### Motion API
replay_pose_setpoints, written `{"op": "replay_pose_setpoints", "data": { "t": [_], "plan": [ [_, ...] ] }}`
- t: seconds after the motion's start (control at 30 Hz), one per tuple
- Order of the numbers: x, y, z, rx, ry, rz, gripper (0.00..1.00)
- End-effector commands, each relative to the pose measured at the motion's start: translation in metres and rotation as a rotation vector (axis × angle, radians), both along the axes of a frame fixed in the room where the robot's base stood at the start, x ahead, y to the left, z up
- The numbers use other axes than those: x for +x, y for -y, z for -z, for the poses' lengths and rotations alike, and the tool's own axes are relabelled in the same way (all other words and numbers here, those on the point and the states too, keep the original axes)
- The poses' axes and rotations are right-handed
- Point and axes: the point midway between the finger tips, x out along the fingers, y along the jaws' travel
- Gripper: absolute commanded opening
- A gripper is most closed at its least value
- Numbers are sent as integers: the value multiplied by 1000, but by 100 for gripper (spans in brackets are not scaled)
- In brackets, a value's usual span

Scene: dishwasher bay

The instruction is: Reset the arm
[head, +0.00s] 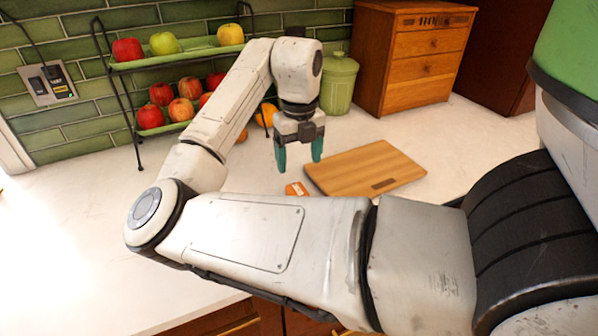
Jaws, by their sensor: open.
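My arm reaches from the right side of the head view across the counter, bends at an elbow on the left, and comes back toward the middle. My gripper (298,167) hangs at its end with teal fingers pointing down. The two fingers stand apart and nothing shows between them. The gripper is above the counter, just left of a wooden cutting board (366,164). A small orange item (296,189) lies on the counter below the fingers, partly hidden by my forearm.
A two-tier fruit rack (150,65) with several apples stands at the back wall, partly behind my arm. A green lidded jar (339,84) and a wooden drawer box (413,62) stand behind the board. The white counter (60,250) is clear at the left.

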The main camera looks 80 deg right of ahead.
Motion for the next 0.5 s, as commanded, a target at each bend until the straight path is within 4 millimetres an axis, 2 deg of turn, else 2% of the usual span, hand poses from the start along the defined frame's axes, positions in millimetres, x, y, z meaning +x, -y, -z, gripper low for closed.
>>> {"op": "replay_pose_setpoints", "data": {
  "t": [0.17, 0.5],
  "plan": [
    [0, 0, -8, 0, 0, 1, 78],
    [0, 0, -9, 0, 0, 1, 78]
  ]
}}
